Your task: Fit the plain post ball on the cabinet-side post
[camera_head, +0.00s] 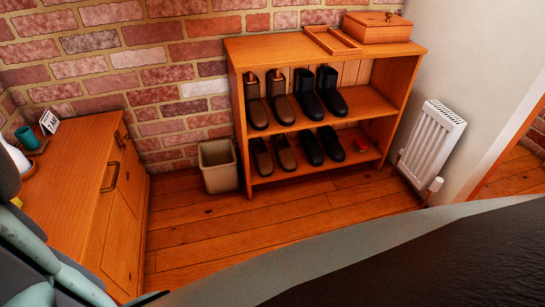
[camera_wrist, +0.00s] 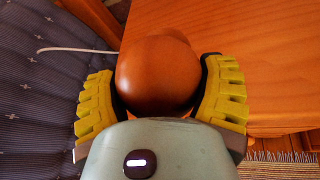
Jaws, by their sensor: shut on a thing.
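In the wrist view my gripper (camera_wrist: 159,82) has its yellow ridged fingers shut on a smooth, round brown wooden ball (camera_wrist: 157,76), one finger on each side. A little more brown wood shows just past the ball's upper edge; I cannot tell whether it belongs to the ball. An orange-brown wooden bar (camera_wrist: 92,18) runs at the upper left, apart from the ball. I cannot tell whether it is part of the cabinet-side post. The post's top is not clearly visible. The head view does not show the ball or the gripper.
A wooden top (camera_wrist: 265,70) lies right of the gripper; dark patterned fabric (camera_wrist: 45,100) and a white cable (camera_wrist: 75,50) lie left. In the head view, a wooden cabinet (camera_head: 85,180) stands left, beside a bin (camera_head: 218,166), shoe rack (camera_head: 240,80) and radiator (camera_head: 430,145). Middle floor is clear.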

